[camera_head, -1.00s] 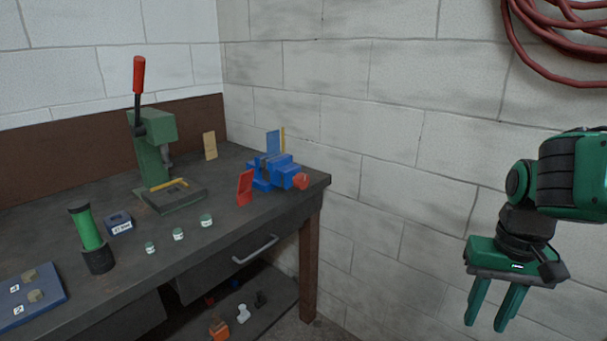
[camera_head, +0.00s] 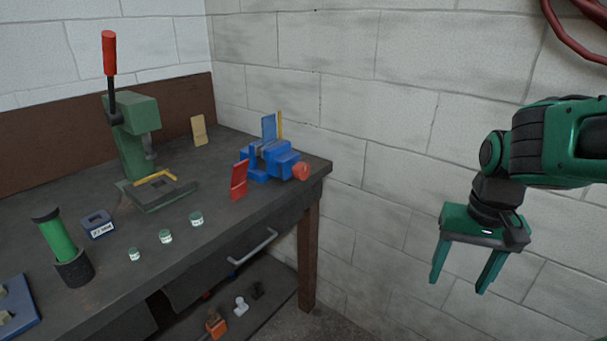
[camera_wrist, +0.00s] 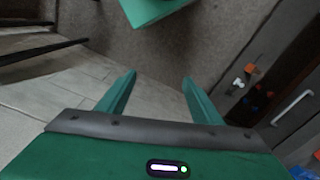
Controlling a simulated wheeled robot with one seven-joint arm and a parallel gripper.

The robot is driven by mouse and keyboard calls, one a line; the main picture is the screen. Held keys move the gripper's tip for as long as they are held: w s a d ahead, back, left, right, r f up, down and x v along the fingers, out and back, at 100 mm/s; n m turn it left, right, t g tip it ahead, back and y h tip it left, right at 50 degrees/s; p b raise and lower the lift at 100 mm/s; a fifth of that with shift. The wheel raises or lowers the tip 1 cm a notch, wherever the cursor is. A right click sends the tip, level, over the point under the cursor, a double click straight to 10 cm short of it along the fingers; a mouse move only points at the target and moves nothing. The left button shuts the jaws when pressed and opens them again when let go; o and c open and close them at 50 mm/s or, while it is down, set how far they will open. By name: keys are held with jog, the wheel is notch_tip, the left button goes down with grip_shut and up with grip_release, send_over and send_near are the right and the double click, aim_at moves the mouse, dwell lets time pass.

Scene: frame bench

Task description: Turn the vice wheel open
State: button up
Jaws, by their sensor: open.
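A blue vice (camera_head: 268,160) stands at the right end of the dark workbench, near the wall, in the head view. Its red wheel (camera_head: 301,172) is on its right side, facing the bench's right corner. My gripper (camera_head: 458,285) is open and empty, with its fingers pointing down. It hangs to the right of the bench, well apart from the vice and its wheel. In the wrist view my two green fingers (camera_wrist: 160,95) are spread with nothing between them.
The bench (camera_head: 135,290) also bears a green press (camera_head: 135,135), a red plate-like piece (camera_head: 239,181), several small jars (camera_head: 165,237) and a green cylinder (camera_head: 56,240). A drawer handle (camera_head: 253,246) sticks out in front. The space between bench and gripper is clear.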

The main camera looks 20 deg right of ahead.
jog(key=w+a+f+m+t+y, duration=0.1)
jog(key=w+a+f+m, duration=0.2)
jog(key=w, duration=0.4)
jog(key=w+a+f+m+t+y, duration=0.1)
jog(key=w+a+f, duration=0.1)
jog(key=w+f, duration=0.4)
jog(key=m+t+y, duration=0.9)
jog(key=m+t, duration=0.3)
jog(key=m, duration=0.8)
send_near(306, 172)
jog(key=x, duration=1)
jog(key=shift+w+a, duration=0.1)
jog(key=shift+a, duration=0.15)
jog(key=shift+c, duration=0.7)
jog(key=c, duration=0.9)
jog(key=shift+d, duration=0.15)
